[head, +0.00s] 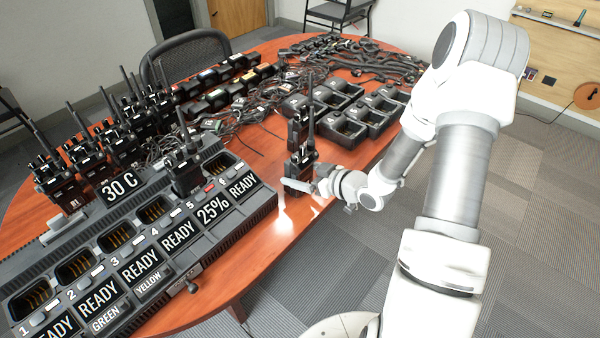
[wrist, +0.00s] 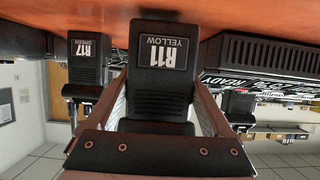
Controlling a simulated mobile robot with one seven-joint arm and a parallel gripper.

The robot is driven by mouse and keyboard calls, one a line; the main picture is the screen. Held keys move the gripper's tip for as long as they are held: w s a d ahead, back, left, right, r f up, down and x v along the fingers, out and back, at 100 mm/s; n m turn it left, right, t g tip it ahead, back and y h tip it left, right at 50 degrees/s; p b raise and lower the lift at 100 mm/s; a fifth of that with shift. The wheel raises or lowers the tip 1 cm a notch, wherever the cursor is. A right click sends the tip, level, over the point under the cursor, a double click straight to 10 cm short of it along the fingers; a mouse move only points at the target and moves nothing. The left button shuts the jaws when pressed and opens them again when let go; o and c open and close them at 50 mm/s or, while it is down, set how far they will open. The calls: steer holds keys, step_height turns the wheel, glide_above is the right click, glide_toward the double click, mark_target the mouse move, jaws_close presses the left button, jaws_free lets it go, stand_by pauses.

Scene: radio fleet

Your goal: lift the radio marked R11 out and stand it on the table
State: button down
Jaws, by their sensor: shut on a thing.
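The black radio R11 (wrist: 160,90) shows its label "R11 YELLOW", upside down in the wrist view. My gripper (wrist: 160,105) is shut on its sides. In the head view the radio R11 (head: 301,164) is upright over the table, right of the large charger (head: 262,203), clear of its bays. My gripper (head: 297,186) hides its lower part there. In the wrist view its base is close to the tabletop (wrist: 60,12); I cannot tell whether it touches.
Radio R17 (wrist: 88,60) stands just beyond R11, also visible in the head view (head: 297,130). Another radio (head: 186,175) sits in the charger. Several single chargers (head: 345,130) are behind to the right. Bare table (head: 265,245) lies in front.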

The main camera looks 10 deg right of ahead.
steer(key=shift+f+b, duration=0.35)
steer(key=shift+f, duration=0.1)
jaws_free()
steer(key=p+v, duration=0.3)
steer(key=v, duration=1.4)
steer(key=shift+s, duration=0.25)
steer(key=shift+d, duration=0.15)
